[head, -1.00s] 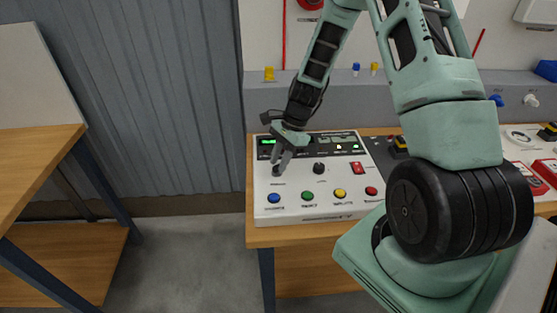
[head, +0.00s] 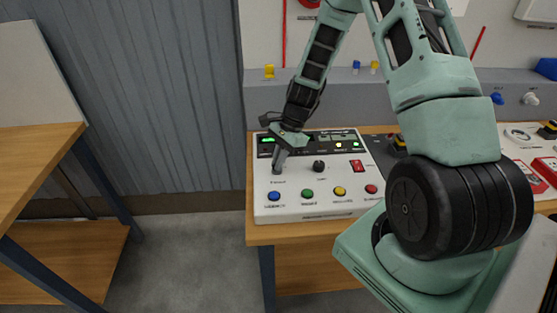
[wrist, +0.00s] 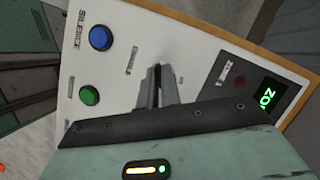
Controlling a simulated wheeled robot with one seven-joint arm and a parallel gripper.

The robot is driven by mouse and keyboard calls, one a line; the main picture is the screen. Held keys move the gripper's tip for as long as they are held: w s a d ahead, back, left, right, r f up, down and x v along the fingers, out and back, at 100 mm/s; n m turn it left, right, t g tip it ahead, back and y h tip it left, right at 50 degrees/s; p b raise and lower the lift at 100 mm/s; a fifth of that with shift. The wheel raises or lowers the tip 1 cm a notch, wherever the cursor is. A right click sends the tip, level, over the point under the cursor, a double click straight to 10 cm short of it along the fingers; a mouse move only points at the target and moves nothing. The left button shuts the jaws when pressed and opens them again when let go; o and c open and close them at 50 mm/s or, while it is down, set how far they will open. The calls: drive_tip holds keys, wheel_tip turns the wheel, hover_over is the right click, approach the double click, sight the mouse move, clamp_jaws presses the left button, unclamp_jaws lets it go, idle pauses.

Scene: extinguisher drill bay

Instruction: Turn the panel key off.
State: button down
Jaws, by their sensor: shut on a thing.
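The white control panel (head: 330,205) lies on the wooden bench, with a row of coloured buttons along its front. My gripper (head: 277,170) points down at the panel's left side, above the blue button, where the panel key sits. In the wrist view my gripper (wrist: 157,92) has its fingers close together, shut on the key between the "CONSOLE" lettering and the "ZONE" display. The fingers cover the key, so its angle cannot be read.
A black knob (head: 319,166) and a red switch (head: 357,166) stand to the right of my gripper. The blue button (head: 274,196) and green button (head: 307,193) are close in front. A grey rail (head: 330,90) with small coloured fittings runs behind the bench.

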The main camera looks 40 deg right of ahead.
drive_tip(key=n+g, duration=0.1)
drive_tip(key=n, duration=0.1)
drive_tip(key=n+g, duration=0.1)
drive_tip(key=n, duration=0.2)
drive_tip(key=shift+w, duration=0.2)
drive_tip(key=n+h, duration=0.1)
drive_tip(key=n, duration=0.2)
drive_tip(key=n+g+h, duration=0.1)
drive_tip(key=n, duration=0.2)
drive_tip(key=shift+w+a+g, duration=0.1)
drive_tip(key=shift+w+g, duration=0.05)
drive_tip(key=shift+g, duration=0.15)
drive_tip(key=shift+n, duration=0.3)
drive_tip(key=c, duration=1.6)
unclamp_jaws()
drive_tip(key=shift+r, duration=0.1)
drive_tip(key=b+v, duration=0.3)
drive_tip(key=v, duration=1.4)
drive_tip(key=shift+w, duration=0.15)
